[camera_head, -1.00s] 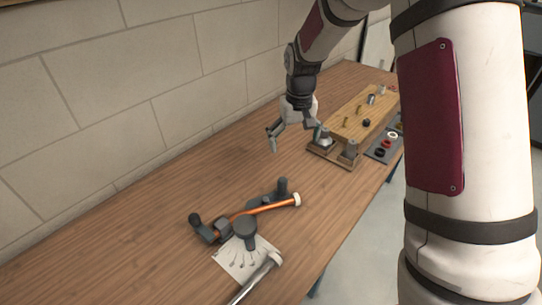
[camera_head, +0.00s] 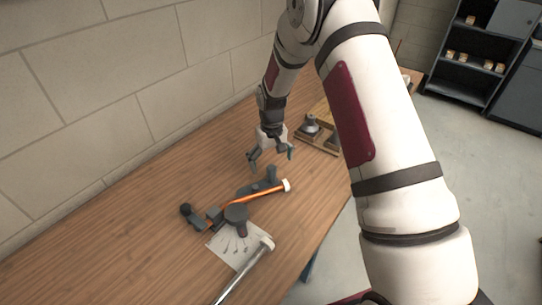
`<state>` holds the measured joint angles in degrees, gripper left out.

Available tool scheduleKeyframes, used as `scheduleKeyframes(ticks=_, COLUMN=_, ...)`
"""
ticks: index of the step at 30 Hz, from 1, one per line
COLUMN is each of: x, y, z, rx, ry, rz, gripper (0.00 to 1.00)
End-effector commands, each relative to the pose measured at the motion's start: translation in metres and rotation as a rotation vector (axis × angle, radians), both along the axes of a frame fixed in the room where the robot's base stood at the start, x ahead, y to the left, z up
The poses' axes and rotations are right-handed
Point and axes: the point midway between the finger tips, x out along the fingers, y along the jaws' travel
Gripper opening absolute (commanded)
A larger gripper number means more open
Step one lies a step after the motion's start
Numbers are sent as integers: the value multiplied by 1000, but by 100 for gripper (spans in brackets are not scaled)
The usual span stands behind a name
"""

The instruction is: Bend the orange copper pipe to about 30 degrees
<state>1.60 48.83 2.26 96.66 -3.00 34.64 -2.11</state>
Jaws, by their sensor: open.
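The orange copper pipe (camera_head: 253,195) lies in a dark grey pipe bender (camera_head: 236,213) on the wooden bench. The pipe looks nearly straight, with a white cap (camera_head: 287,185) on its right end. A long silver handle (camera_head: 245,272) with a pale collar runs from beside the bender toward the bottom of the picture. My gripper (camera_head: 270,162) is open and empty, above the bench just behind the bender and pipe. It is apart from both, as far as this view shows.
A white sheet with drawn bend shapes (camera_head: 228,245) lies under the bender area. A wooden tray with a fitting (camera_head: 313,131) stands behind, partly hidden by my arm. A grey stone wall (camera_head: 90,80) runs along the left. The left bench surface is clear.

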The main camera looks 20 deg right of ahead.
Motion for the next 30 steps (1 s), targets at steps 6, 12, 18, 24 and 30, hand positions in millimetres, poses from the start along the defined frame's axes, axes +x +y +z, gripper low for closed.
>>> scheduleKeyframes(ticks=6, x=0, y=0, z=-20, rx=0, ry=1, rz=0, gripper=97)
scheduleKeyframes(ticks=12, x=0, y=0, z=-33, rx=0, ry=0, rz=0, gripper=97)
scheduleKeyframes(ticks=18, x=0, y=0, z=-39, rx=0, ry=-1, rz=0, gripper=97)
scheduleKeyframes(ticks=24, x=0, y=0, z=-39, rx=0, ry=-1, rz=0, gripper=97)
scheduleKeyframes(ticks=30, x=0, y=0, z=-39, rx=0, ry=-1, rz=0, gripper=72)
